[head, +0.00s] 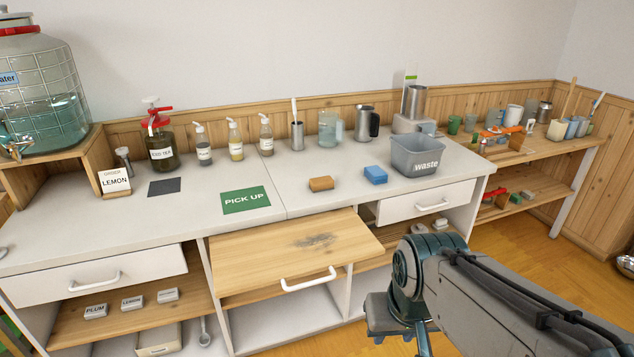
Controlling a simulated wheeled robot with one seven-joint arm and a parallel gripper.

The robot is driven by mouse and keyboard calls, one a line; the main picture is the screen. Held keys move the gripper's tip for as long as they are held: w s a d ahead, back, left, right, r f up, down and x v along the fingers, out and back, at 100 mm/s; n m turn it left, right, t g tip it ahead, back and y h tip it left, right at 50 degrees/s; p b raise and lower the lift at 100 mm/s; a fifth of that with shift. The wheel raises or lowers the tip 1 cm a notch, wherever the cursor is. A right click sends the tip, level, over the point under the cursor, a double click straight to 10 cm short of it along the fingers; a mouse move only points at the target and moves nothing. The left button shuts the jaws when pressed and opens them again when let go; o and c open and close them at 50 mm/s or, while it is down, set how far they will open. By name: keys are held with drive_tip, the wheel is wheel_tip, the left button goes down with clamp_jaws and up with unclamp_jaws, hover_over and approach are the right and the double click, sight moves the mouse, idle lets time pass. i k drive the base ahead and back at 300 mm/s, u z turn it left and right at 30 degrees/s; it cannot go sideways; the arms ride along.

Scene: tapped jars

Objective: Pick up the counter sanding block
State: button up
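A small orange-brown block (321,184) lies on the white counter (300,205), right of the green PICK UP mat, and looks like the sanding block. A blue block (375,175) lies a little to its right, beside the waste bin; it may be a sponge. Both lie free on the counter. My gripper (385,318) is low at the lower right, in front of the counter and well apart from both blocks. Its fingers cannot be made out, so its opening and anything in it cannot be told.
A grey waste bin (416,158) stands right of the blue block. A wooden pull-out board (290,250) with a dark smudge juts out below the blocks. The green PICK UP mat (246,200) is bare.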

sight(324, 184)
drive_tip(key=z, duration=1.35)
drive_tip(key=i, duration=2)
drive_tip(key=u, duration=3.45)
drive_tip(key=i, duration=0.5)
drive_tip(key=u, duration=0.1)
